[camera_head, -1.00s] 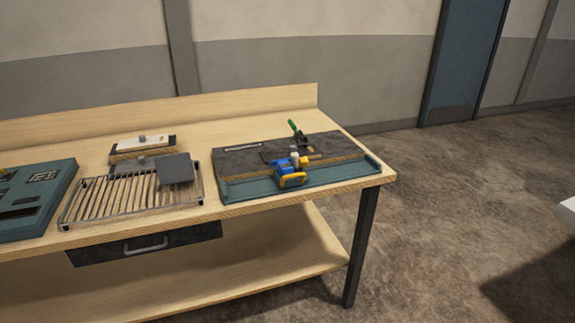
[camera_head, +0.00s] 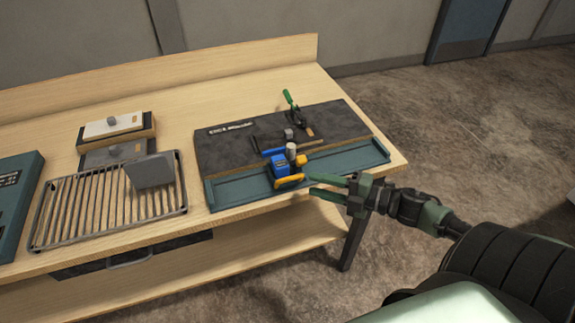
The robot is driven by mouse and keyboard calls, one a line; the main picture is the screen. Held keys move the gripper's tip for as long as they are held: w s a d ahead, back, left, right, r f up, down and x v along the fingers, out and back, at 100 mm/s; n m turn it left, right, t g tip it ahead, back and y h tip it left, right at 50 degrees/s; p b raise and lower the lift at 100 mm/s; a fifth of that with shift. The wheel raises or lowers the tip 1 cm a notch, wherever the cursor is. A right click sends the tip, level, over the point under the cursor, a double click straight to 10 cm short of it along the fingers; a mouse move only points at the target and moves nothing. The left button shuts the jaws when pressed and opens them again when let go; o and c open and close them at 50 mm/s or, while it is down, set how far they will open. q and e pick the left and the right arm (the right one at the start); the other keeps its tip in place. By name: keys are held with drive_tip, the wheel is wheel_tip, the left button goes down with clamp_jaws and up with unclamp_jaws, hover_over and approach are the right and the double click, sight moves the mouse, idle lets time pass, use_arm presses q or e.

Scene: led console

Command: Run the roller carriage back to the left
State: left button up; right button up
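The roller carriage (camera_head: 280,168) is a blue block with a yellow handle and a pale cylinder. It sits on the teal rail (camera_head: 236,190) at the front of the dark board (camera_head: 225,152), near the middle of the rail's length. My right gripper (camera_head: 309,185) comes in from the right, with its two green fingers apart and pointing left. Its fingertips are just right of the yellow handle; I cannot tell whether they touch it. My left gripper is not in view.
A green-handled clamp (camera_head: 293,106) stands at the back of the board. Left of it are a wire rack (camera_head: 75,212) with a grey plate (camera_head: 150,171), a white-topped block (camera_head: 113,125) and a teal console (camera_head: 15,195). The wooden bench (camera_head: 215,95) has bare room behind.

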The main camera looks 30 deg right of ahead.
sight(292, 180)
drive_tip(key=shift+w+a+p, duration=0.35)
drive_tip(key=shift+w+a, duration=0.7)
drive_tip(key=shift+w, duration=0.05)
drive_tip(key=x, duration=0.3)
drive_tip(key=shift+w+d+f+p, duration=0.15)
drive_tip(key=shift+w+p, duration=0.1)
drive_tip(key=shift+p, duration=0.1)
drive_tip(key=shift+w+a+f, duration=0.1)
drive_tip(key=shift+w+a, duration=0.15)
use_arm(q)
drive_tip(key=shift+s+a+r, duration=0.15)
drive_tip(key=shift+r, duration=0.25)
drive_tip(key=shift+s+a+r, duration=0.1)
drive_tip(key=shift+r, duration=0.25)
use_arm(e)
clamp_jaws()
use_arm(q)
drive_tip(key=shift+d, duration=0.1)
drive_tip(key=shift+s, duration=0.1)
use_arm(e)
drive_tip(key=shift+f, duration=0.1)
